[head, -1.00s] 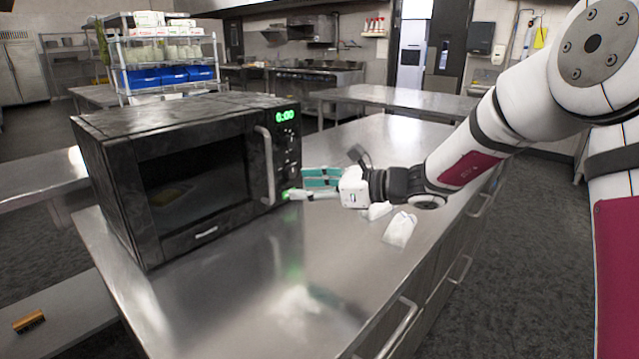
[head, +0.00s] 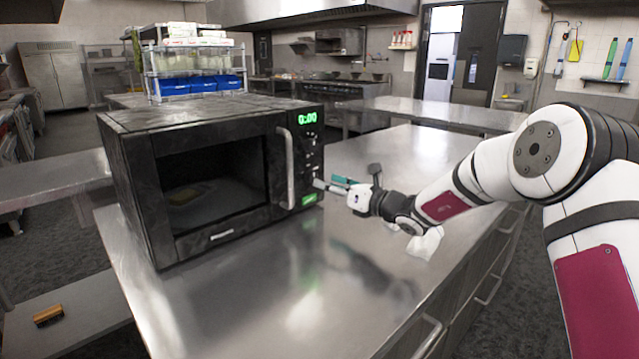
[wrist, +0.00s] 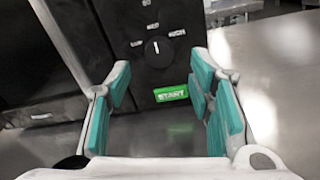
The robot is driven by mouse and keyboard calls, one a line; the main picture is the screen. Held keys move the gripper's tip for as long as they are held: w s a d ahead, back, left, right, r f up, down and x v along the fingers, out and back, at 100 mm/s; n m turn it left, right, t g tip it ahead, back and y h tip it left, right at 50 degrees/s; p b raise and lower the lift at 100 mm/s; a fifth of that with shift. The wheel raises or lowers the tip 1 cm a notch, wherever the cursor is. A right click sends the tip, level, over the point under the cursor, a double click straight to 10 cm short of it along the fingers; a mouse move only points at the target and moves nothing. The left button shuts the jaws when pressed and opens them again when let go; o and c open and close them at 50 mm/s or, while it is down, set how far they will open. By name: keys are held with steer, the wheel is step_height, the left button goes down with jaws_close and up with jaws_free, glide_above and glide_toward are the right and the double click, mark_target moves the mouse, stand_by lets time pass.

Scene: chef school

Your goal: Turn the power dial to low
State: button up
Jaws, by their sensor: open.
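The black microwave (head: 220,128) stands on the steel counter with its door shut and a green 0:00 display. In the wrist view its power dial (wrist: 165,53) is a round black knob. Its white mark points up, roughly at MED, with LOW to the left and HIGH to the right. A green START button (wrist: 171,93) is below the dial. My gripper (wrist: 160,80) is open and empty, its teal-padded fingers on either side of the lower panel, short of the dial. In the head view my gripper (head: 333,184) is at the panel's lower right; contact cannot be told.
The steel counter (head: 290,275) is clear in front of the microwave. A rack with blue bins (head: 195,86) stands behind the microwave.

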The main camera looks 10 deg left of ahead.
mark_target(311, 177)
steer(key=shift+x, duration=2.1)
jaws_close()
